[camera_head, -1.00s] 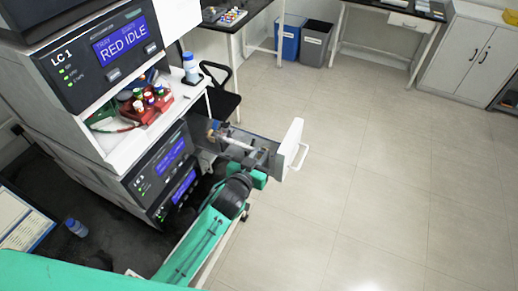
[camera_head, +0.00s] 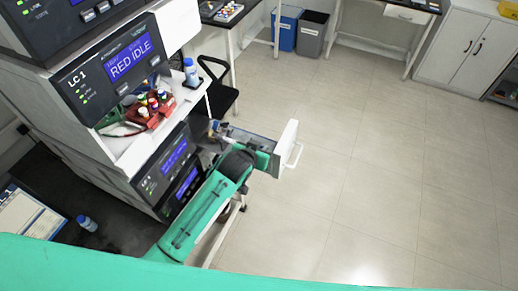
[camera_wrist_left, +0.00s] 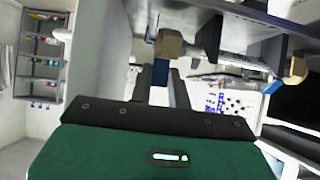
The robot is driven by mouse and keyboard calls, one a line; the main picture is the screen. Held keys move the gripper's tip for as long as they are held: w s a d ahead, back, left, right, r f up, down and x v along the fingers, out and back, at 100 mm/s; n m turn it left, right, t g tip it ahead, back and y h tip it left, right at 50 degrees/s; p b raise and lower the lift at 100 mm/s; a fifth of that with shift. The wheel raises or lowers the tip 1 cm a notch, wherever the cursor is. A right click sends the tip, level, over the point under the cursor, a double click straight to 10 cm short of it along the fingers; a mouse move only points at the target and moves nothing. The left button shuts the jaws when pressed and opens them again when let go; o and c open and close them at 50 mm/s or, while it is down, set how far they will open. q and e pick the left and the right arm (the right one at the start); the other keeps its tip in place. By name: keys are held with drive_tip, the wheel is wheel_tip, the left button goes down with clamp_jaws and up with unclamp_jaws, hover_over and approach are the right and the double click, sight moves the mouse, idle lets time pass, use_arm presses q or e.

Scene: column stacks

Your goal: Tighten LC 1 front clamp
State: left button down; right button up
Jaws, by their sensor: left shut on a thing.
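The fingers are closed around a blue clamp handle (camera_wrist_left: 160,70), just below a tan block (camera_wrist_left: 168,42). A second tan fitting (camera_wrist_left: 297,70) shows at the right of the wrist view. My right gripper is not in view.
A red tray of small bottles (camera_head: 152,112) and a blue-capped bottle (camera_head: 190,72) stand on the shelf below LC 1. More modules with lit displays (camera_head: 175,155) are lower down. A black chair (camera_head: 217,90) is behind the drawer. The floor to the right is clear.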

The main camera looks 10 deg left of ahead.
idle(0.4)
use_arm(q)
drive_tip(key=c, duration=1.3)
unclamp_jaws()
drive_tip(key=shift+s+a+r+b, duration=0.15)
drive_tip(key=shift+s+r+b, duration=0.2)
drive_tip(key=shift+s, duration=0.15)
drive_tip(key=b+v, duration=0.3)
drive_tip(key=v, duration=0.9)
drive_tip(key=shift+s+r+b, duration=0.15)
drive_tip(key=shift+r+b, duration=0.05)
drive_tip(key=shift+b, duration=0.15)
